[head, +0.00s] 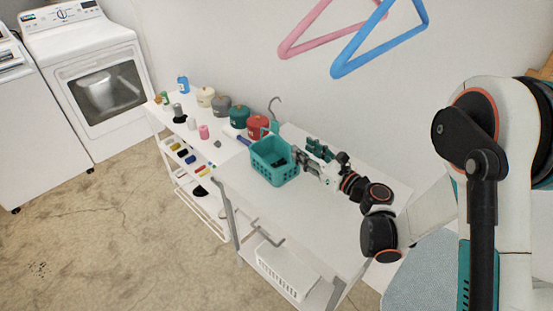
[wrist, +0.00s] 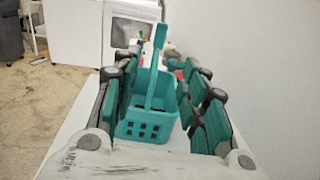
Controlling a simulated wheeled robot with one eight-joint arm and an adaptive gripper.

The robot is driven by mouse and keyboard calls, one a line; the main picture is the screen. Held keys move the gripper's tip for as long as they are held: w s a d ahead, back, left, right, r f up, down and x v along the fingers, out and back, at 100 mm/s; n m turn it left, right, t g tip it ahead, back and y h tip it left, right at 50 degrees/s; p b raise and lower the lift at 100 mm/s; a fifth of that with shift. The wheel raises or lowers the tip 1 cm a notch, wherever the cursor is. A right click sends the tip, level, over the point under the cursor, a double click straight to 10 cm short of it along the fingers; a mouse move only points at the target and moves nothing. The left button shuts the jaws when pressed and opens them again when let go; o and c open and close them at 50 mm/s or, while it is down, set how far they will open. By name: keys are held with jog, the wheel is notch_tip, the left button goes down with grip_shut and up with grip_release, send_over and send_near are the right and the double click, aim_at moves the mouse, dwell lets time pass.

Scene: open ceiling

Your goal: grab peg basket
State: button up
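The peg basket is a teal plastic basket with a grid of square holes. It stands upright on the white table (head: 318,225) in the head view, where its body (head: 275,174) is seen. In the wrist view, the basket (wrist: 145,130) is centred with its handle sticking up. My gripper (head: 298,157) is at the right side of the basket in the head view. In the wrist view, my gripper (wrist: 160,66) is open, with one teal-padded finger on each side of the basket. Whether the fingers touch it is unclear. The basket's contents look dark and are mostly hidden.
Several lidded pots, including a red one (head: 257,126) and a green one (head: 238,117), stand by the wall behind the basket. A washer (head: 90,70) is at the back left. The table's front right is clear.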

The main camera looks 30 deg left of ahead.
aim_at(277, 132)
jog(key=b+x, duration=0.1)
jog(key=x, duration=0.7)
jog(key=shift+a+f+b, duration=0.2)
jog(key=shift+a+b, duration=0.15)
jog(key=shift+b, duration=0.05)
jog(key=b+x, duration=0.1)
jog(key=x, duration=0.3)
jog(key=shift+w+a+b, duration=0.1)
jog(key=shift+b, duration=0.3)
jog(key=shift+w+a+r, duration=0.15)
jog(key=shift+a, duration=0.3)
grip_shut()
